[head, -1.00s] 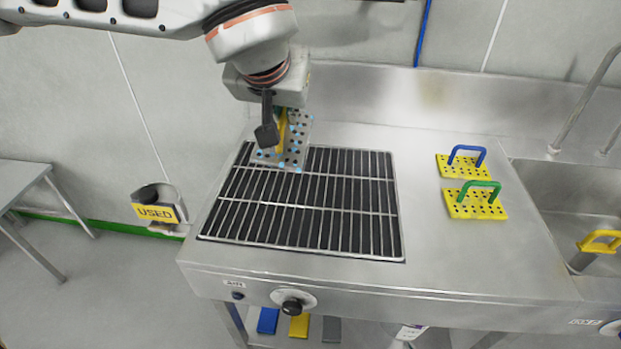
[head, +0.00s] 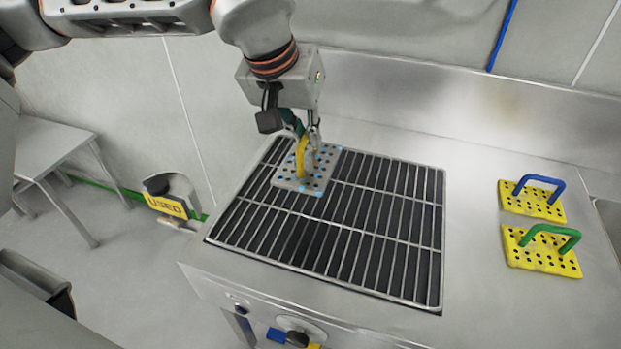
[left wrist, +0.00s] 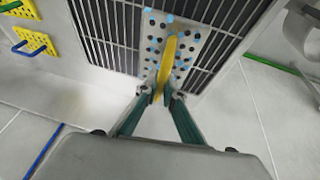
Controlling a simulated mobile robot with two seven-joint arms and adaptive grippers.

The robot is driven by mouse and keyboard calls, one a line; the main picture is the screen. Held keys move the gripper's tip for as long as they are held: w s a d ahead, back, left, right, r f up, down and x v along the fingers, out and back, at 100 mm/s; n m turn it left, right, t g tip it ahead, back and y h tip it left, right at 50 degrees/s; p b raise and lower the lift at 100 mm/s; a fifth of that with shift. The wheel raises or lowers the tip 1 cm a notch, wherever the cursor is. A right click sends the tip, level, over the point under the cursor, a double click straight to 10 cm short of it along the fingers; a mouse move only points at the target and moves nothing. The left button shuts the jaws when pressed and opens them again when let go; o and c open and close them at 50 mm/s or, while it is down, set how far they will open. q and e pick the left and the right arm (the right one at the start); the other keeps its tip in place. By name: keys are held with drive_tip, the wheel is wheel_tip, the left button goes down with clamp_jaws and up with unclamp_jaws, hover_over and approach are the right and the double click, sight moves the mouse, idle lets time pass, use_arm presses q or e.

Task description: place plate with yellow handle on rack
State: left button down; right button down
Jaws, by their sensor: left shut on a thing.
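The grey perforated plate with a yellow handle (head: 318,177) is at the far left part of the wire rack (head: 385,225). My left gripper (head: 307,135) is shut on its yellow handle from above. In the left wrist view the plate (left wrist: 193,48) lies flat over the rack bars, with blue marks around some holes, and the fingers (left wrist: 160,95) pinch the handle's near end. I cannot tell whether the plate touches the bars or hovers just above them. My right gripper is not in view.
Two yellow perforated plates, one with a blue handle (head: 535,188) and one with a green handle (head: 545,245), lie on the steel counter at right. A steel backsplash (head: 430,95) stands behind. A bin marked USED (head: 170,205) is left of the counter. Most of the rack is clear.

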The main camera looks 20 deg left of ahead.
sight(293, 176)
use_arm(q)
wheel_tip(293, 176, down, 10)
drive_tip(key=shift+f+b, duration=0.1)
drive_tip(key=shift+b, duration=0.3)
drive_tip(key=c, duration=2.2)
unclamp_jaws()
drive_tip(key=shift+f, duration=0.1)
drive_tip(key=shift+o, duration=0.2)
drive_tip(key=shift+r, duration=0.45)
drive_tip(key=v, duration=1)
drive_tip(key=shift+s+r+p, duration=0.15)
drive_tip(key=shift+r+p, duration=0.05)
drive_tip(key=shift+p, duration=0.2)
drive_tip(key=shift+s+r, duration=0.25)
drive_tip(key=shift+r, duration=0.2)
